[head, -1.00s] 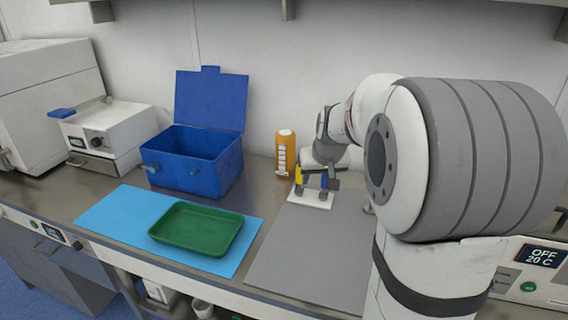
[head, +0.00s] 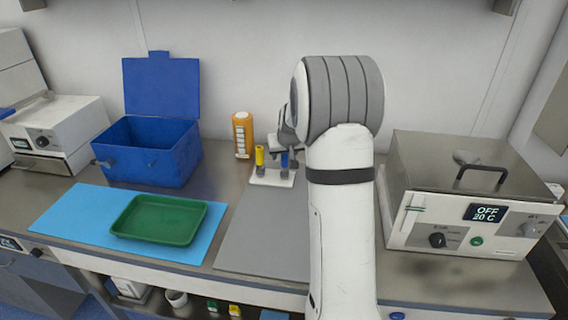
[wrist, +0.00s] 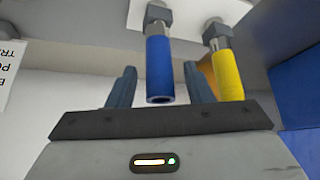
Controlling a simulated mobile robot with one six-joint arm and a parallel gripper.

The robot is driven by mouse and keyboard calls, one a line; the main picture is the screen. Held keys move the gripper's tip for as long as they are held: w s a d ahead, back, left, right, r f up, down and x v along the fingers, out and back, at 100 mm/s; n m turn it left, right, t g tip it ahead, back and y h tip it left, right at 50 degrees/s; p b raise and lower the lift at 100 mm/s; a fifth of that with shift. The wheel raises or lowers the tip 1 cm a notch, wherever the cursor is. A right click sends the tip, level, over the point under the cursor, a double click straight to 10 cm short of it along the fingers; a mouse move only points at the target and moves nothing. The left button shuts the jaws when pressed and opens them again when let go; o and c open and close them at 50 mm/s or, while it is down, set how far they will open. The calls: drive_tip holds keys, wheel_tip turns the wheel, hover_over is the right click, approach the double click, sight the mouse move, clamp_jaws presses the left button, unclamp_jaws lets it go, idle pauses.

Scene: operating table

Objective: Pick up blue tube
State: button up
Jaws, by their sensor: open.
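The blue tube (head: 284,160) stands in a small white rack (head: 272,179) at the back of the table, partly hidden by my arm in the head view. The yellow tube (head: 259,156) stands in the same rack, just left of it. In the wrist view my gripper (wrist: 159,70) is open, with one finger on each side of the blue tube (wrist: 160,68). I see gaps on both sides, so the fingers do not look closed on it. The yellow tube (wrist: 228,75) is just outside the right finger.
An orange bottle (head: 242,135) stands behind and left of the rack. An open blue box (head: 150,160) and a green tray (head: 125,222) on a light blue mat (head: 60,215) are to the left. A white heating unit (head: 465,195) is to the right. The grey mat (head: 262,235) is bare.

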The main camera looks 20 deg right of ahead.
drive_tip(key=shift+c, duration=0.5)
clamp_jaws()
